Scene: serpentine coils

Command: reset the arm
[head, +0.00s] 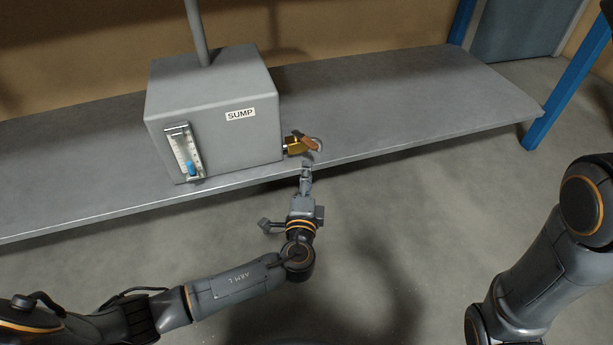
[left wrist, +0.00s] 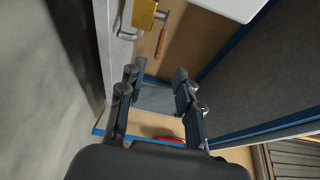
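My left gripper (head: 307,165) is at the front edge of the bench, just below and in front of a brass valve (head: 294,146) on the right side of the grey sump box (head: 215,110). In the left wrist view my left gripper (left wrist: 158,85) has its fingers apart with nothing between them. The brass valve (left wrist: 144,13) and its brown handle (left wrist: 161,43) lie beyond the fingers, toward the top. In the head view the handle (head: 306,140) is just above the fingertips; I cannot tell whether they touch. My right arm shows at the right, but its gripper is out of view.
The grey bench (head: 400,105) runs across behind my left arm, clear to the right of the box. A sight gauge with a blue float (head: 185,152) is on the box front. A blue bench post (head: 568,80) stands at the right. Open floor lies in front.

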